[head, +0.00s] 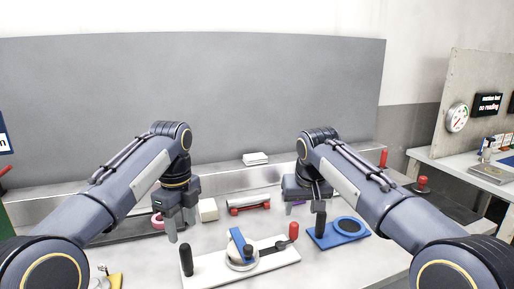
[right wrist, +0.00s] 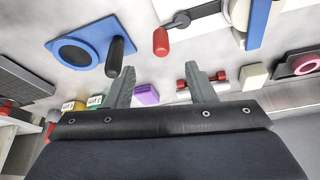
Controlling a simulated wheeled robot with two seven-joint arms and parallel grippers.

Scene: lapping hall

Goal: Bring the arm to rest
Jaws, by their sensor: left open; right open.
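My left gripper (head: 181,224) hangs over the left of the table (head: 215,272), fingers pointing down, open and empty. My right gripper (head: 305,207) hangs behind the blue plate (head: 326,240), partly hidden by its own arm. In the right wrist view its fingers (right wrist: 160,74) are apart with nothing between them. A purple block (right wrist: 146,94) lies beyond the gap. The blue plate, with a dark round recess and a black upright handle, also shows in the right wrist view (right wrist: 63,34), near one fingertip; I cannot tell whether they touch.
A white board (head: 275,259) with a round fixture, black knob and red-tipped handle lies front centre. Behind it are a silver roller (head: 250,203) with red ends, a cream block (head: 208,210) and a pink ring (head: 157,221). A grey panel (head: 200,90) closes off the back.

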